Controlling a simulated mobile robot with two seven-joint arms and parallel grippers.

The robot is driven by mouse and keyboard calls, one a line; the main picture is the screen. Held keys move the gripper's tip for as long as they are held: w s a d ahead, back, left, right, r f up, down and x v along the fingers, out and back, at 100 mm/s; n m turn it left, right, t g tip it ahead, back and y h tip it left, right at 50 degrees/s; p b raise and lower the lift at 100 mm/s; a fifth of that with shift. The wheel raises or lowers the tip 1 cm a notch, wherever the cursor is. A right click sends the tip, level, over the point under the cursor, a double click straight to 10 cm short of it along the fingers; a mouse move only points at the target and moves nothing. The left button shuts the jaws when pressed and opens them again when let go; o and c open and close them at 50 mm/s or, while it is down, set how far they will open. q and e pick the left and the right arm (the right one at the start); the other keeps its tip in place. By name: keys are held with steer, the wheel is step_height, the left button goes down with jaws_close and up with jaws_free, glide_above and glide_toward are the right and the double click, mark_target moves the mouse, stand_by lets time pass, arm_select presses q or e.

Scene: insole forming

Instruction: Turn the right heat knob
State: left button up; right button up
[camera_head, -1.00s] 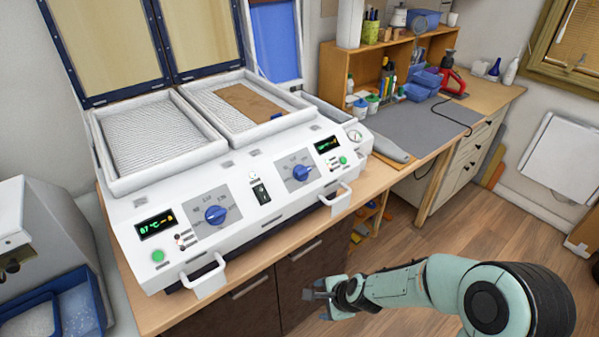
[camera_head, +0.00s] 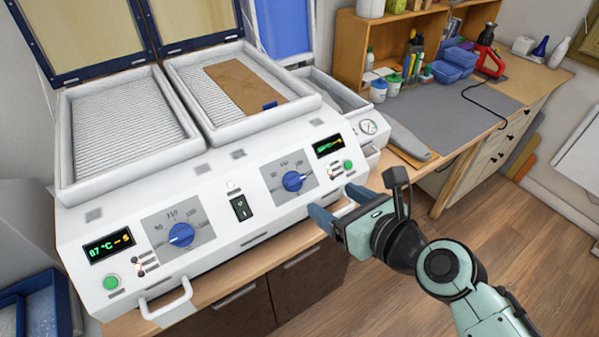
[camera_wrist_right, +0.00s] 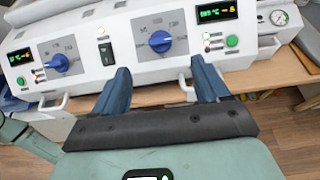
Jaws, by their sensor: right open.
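The right heat knob (camera_head: 292,181) is a blue dial on a grey scale plate on the white machine's sloping front. It also shows in the right wrist view (camera_wrist_right: 160,41), above and between my fingertips. My right gripper (camera_head: 335,202) is open and empty in front of the panel, just right of and below the knob, apart from it. In the wrist view its two blue fingers (camera_wrist_right: 159,72) point toward the panel. The left heat knob (camera_head: 181,235) sits on its own scale plate.
A black rocker switch (camera_head: 241,208) sits between the knobs. A right display (camera_head: 327,146) and green button (camera_head: 348,166) are beside the right knob. A white handle (camera_head: 168,303) sticks out at lower left. A brown sheet (camera_head: 243,86) lies in the right tray. The grey mat (camera_head: 455,120) is mostly clear.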

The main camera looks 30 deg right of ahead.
mark_target(296, 179)
steer(key=x, duration=1.3)
steer(key=shift+s+a+f+b, duration=0.1)
steer(key=shift+b, duration=0.3)
steer(key=c, duration=1.1)
